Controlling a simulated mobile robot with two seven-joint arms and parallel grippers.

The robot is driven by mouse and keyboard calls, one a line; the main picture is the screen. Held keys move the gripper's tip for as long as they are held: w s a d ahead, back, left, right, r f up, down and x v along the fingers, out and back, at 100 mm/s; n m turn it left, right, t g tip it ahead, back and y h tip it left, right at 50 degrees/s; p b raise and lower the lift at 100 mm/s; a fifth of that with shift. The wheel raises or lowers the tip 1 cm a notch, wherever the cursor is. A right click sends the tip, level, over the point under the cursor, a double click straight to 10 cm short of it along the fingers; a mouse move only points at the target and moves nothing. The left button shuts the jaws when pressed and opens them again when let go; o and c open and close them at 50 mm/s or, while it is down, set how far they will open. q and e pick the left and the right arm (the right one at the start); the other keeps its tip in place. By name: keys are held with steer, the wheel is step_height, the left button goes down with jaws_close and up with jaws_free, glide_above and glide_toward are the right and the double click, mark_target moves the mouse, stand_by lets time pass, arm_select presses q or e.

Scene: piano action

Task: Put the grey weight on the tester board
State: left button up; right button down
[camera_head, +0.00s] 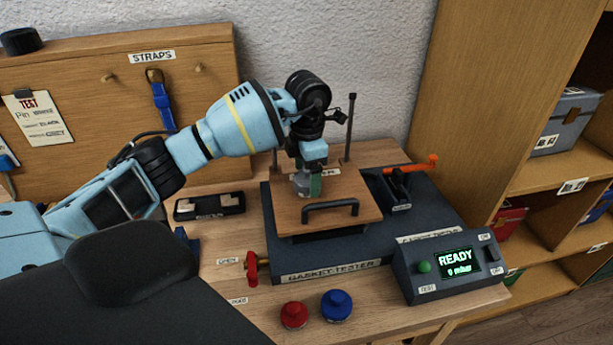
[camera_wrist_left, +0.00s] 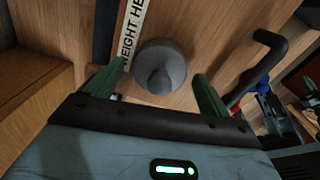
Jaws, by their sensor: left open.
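The grey weight (camera_wrist_left: 160,68), round with a knob on top, stands on the wooden tester board beside the "WEIGHT HERE" label in the left wrist view. My left gripper (camera_wrist_left: 161,76) is open, its green fingers apart on either side of the weight's near part. Clear gaps show between the fingers and the weight. In the head view my left gripper (camera_head: 308,188) points down over the tester board (camera_head: 350,190), and its fingers and wrist largely hide the weight. My right gripper is not in view.
A black handle (camera_head: 330,206) rises from the board's front. A red weight (camera_head: 294,315) and a blue weight (camera_head: 337,305) stand at the bench's front. An orange-handled clamp (camera_head: 405,172) and a console (camera_head: 448,268) reading "READY 0 mbar" are at the right. Two upright posts (camera_head: 350,130) stand behind.

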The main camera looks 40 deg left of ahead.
arm_select(q)
step_height(320, 180, up, 11)
steer(key=shift+s+d+f, duration=0.1)
steer(key=shift+d+f, duration=0.05)
steer(key=shift+f, duration=0.05)
